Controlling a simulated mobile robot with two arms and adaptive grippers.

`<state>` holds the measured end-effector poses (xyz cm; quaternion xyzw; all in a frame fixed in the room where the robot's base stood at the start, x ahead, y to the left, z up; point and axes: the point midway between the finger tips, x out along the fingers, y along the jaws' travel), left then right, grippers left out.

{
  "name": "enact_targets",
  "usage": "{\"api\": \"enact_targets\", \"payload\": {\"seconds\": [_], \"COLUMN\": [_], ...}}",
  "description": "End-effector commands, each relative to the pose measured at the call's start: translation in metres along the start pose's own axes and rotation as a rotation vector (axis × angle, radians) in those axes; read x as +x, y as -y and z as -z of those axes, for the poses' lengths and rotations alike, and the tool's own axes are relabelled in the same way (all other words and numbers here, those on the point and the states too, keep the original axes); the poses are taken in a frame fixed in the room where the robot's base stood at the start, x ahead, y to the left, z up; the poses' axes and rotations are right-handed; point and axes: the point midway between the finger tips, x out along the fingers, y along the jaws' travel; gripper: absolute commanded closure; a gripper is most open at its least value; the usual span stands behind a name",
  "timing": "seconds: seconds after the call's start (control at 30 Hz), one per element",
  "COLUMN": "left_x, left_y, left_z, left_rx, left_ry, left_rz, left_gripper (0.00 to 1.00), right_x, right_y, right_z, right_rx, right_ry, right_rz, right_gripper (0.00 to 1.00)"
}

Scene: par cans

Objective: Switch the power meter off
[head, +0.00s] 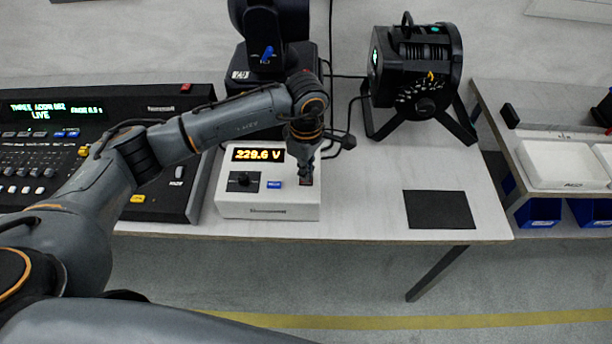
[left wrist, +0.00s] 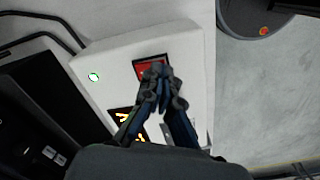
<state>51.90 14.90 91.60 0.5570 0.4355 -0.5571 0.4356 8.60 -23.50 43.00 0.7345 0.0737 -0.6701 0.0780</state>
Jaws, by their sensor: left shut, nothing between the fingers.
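The power meter (head: 235,205) is a white box on the table in the head view. Its display (head: 258,155) is lit and reads 229.6 V. A black knob (head: 243,181) and a blue button (head: 275,184) sit on its top panel. My left gripper (head: 306,180) is shut and empty, pointing down over the right part of the meter. In the left wrist view, the fingertips (left wrist: 158,76) are right at a red switch (left wrist: 149,63) in a dark frame and partly cover it. I cannot tell whether they touch it. My right gripper is not in view.
A lighting console (head: 150,214) stands left of the meter. A moving-head light (head: 268,60) is behind it and a black par can (head: 415,70) behind right. A black mat (head: 438,210) lies right on the table, with clear tabletop around it. Cables run behind the meter.

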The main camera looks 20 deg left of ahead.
Motion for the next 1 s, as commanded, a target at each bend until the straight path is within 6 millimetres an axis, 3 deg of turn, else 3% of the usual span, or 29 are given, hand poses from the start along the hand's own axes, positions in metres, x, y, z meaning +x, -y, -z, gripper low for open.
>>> {"api": "enact_targets", "payload": {"seconds": [0.47, 1.0], "left_x": [0.003, -0.039], "left_y": [0.000, 0.000], "left_z": [0.000, 0.000], "left_rx": [-0.001, 0.000], "left_ry": [-0.001, 0.000], "left_rz": [0.001, 0.000], "left_gripper": [1.00, 1.00], "right_x": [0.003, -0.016], "right_y": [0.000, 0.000], "right_z": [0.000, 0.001], "right_rx": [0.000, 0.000], "right_ry": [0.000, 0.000], "right_rz": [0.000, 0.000], "right_gripper": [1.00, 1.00]}}
